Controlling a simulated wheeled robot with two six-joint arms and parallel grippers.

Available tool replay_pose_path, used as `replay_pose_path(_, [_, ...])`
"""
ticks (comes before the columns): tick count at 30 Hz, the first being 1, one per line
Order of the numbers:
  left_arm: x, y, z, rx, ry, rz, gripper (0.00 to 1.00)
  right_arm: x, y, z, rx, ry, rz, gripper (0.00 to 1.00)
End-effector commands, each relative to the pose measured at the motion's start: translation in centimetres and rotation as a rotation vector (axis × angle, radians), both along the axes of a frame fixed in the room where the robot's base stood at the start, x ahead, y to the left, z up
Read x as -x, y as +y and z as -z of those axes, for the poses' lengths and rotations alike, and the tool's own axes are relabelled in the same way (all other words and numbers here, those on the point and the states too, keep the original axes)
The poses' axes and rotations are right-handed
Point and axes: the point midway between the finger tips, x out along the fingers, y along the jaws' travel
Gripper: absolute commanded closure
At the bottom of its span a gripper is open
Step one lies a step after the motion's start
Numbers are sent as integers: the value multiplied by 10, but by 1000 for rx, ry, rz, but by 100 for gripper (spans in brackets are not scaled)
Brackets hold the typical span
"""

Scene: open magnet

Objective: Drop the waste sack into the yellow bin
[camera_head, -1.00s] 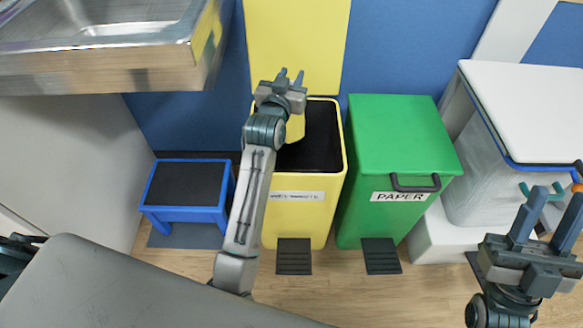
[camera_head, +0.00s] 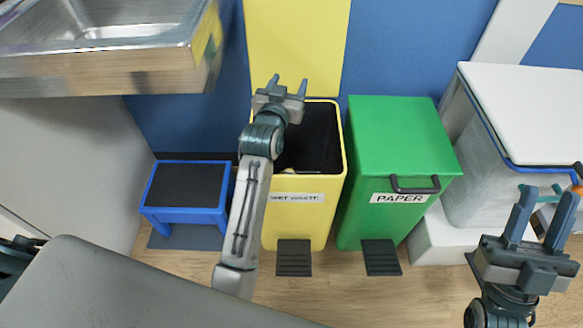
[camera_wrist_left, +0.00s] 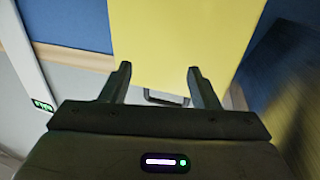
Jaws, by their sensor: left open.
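The yellow bin (camera_head: 296,225) stands against the blue wall with its yellow lid (camera_head: 297,45) raised; the lid also fills the middle of the left wrist view (camera_wrist_left: 185,40). My left gripper (camera_head: 288,84) is above the bin's opening near its back left, open and empty. A small yellow patch (camera_head: 290,170) shows low inside the dark opening; it looks like part of the waste sack, mostly hidden by the front rim and my arm. My right gripper (camera_head: 548,198) is open and empty at the lower right.
A green paper bin (camera_head: 400,140) with a closed lid stands right of the yellow bin. A blue step stool (camera_head: 185,190) is to the left, under a metal sink (camera_head: 120,45). A white-lidded container (camera_head: 530,105) stands at the right. Black pedals (camera_head: 294,258) lie before the bins.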

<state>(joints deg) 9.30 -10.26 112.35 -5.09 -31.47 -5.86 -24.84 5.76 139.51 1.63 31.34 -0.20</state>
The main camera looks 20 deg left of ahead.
Motion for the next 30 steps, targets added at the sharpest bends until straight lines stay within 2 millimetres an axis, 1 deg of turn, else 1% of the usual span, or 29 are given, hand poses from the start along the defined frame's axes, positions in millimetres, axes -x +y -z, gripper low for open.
replay_pose_path(1, [11, 0, -1, 2, 2, -1, 45, -5, 0, 3, -4, 47, 1, 64])
replay_pose_path(6, [45, -1, -1, 3, 2, -1, 45, -20, -2, 24, -16, 206, 2, 64])
replay_pose_path(9, [62, -1, -2, 3, 1, -1, 45, -26, -2, 35, -21, 285, 2, 64])
replay_pose_path(12, [75, -1, -1, 3, 0, 0, 45, -30, -2, 43, -24, 336, 2, 64])
replay_pose_path(15, [83, -2, -1, 2, 0, 0, 45, -33, -2, 49, -26, 371, 2, 64])
replay_pose_path(18, [87, -2, -1, 2, -1, 0, 45, -34, -2, 52, -28, 388, 2, 64])
replay_pose_path(30, [87, -2, -1, 1, -2, 0, 45, -34, -2, 53, -28, 390, 2, 64])
